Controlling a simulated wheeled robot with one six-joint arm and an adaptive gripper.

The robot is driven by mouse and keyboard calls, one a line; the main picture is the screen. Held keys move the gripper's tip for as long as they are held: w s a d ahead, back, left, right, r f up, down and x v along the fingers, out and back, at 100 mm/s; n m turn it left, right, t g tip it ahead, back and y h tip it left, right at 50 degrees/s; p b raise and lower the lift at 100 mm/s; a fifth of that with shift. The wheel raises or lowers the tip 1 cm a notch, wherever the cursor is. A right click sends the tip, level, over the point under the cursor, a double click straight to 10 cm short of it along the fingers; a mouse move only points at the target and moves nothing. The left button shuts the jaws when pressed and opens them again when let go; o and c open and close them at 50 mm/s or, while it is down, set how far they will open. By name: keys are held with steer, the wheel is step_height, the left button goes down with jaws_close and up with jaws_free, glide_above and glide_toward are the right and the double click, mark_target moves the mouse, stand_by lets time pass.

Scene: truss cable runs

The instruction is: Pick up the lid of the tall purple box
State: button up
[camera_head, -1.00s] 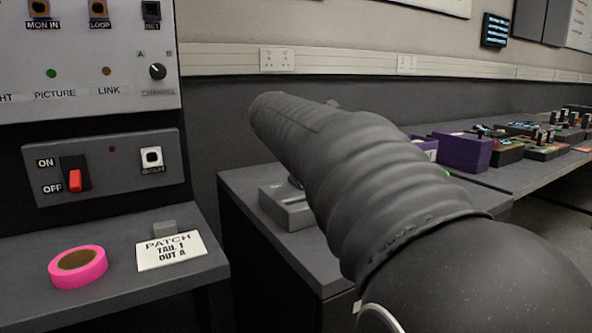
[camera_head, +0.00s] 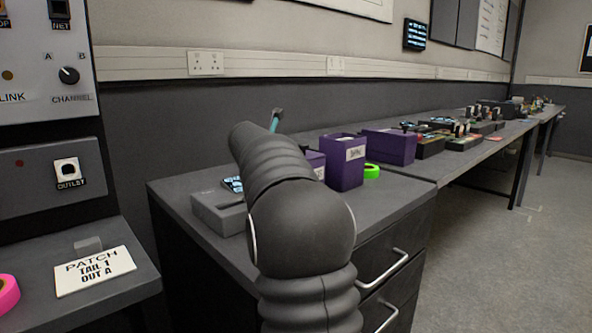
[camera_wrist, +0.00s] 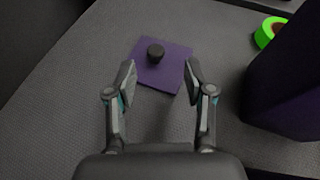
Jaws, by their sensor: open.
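A flat purple square lid (camera_wrist: 174,72) with a black knob (camera_wrist: 156,53) lies on the grey bench top in the wrist view. My gripper (camera_wrist: 160,79) is open and empty, its fingertips on either side of the lid's near part, with the knob a little beyond them. Whether the fingers touch the lid I cannot tell. A tall dark purple box stands to the right of my gripper (camera_wrist: 288,85), cut off by the frame. In the head view a tall purple box (camera_head: 344,172) with a white label stands right of my arm, which hides the lid and most of my gripper.
A green tape roll (camera_head: 371,171) lies beside the tall box. Another labelled purple thing (camera_head: 316,162) is partly hidden by my arm. A wide purple box (camera_head: 389,147) and several devices stand farther along the bench. A grey device (camera_head: 218,211) sits left of my arm.

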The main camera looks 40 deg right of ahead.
steer(key=shift+w+a+x, duration=0.1)
steer(key=shift+w+x, duration=0.05)
steer(key=shift+x, duration=1.25)
steer(key=shift+w+a+x, duration=0.1)
steer(key=shift+w+x, duration=0.05)
steer(key=shift+x, duration=1.25)
steer(key=shift+f, duration=0.15)
steer(key=shift+c, duration=0.2)
jaws_close()
